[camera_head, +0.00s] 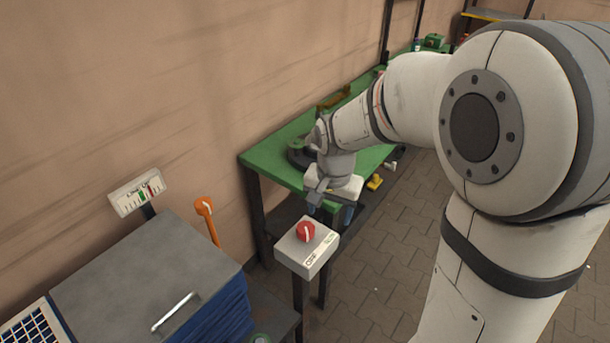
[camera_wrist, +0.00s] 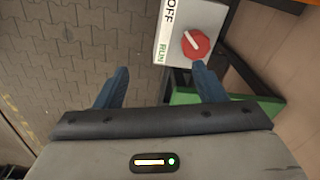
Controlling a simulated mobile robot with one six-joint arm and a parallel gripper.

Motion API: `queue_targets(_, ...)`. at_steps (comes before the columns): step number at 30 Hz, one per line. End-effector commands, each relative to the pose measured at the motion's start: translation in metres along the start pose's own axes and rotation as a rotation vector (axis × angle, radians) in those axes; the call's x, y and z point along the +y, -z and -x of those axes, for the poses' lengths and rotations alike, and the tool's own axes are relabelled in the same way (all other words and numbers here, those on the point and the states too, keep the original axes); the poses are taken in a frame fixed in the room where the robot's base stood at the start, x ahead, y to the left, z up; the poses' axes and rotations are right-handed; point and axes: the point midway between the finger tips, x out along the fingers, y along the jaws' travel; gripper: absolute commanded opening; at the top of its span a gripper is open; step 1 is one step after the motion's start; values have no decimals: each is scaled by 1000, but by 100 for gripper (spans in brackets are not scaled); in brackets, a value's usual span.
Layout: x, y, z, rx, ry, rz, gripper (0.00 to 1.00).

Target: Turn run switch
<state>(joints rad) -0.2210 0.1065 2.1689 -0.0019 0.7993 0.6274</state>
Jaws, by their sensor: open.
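The run switch is a red round knob (camera_head: 306,231) with a white bar, on top of a light grey box (camera_head: 289,246) on a post. In the wrist view the knob (camera_wrist: 202,46) is at upper right. Its box (camera_wrist: 207,12) carries the labels OFF and RUN, and the bar appears to slant towards the OFF side. My gripper (camera_head: 330,212) is open and empty, above and just behind the box in the head view. In the wrist view my gripper (camera_wrist: 161,72) shows two blue fingers spread apart; the right fingertip appears close to the knob, but contact cannot be told.
A green-topped workbench (camera_head: 275,153) with parts on it stands behind the box. Paved floor (camera_head: 375,270) is open at right.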

Motion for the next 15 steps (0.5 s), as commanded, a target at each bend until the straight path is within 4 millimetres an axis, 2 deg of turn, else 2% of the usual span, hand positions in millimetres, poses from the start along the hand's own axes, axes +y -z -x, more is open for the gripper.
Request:
queue_targets(1, -16, 5, -2, -18, -12, -29, 64)
queue_targets(3, -32, 11, -12, -30, -21, -75, 64)
queue_targets(6, -50, 15, -25, -43, -33, -125, 64)
queue_targets(10, -62, 17, -36, -51, -42, -163, 64)
queue_targets(15, -65, 17, -52, -55, -46, -176, 64)
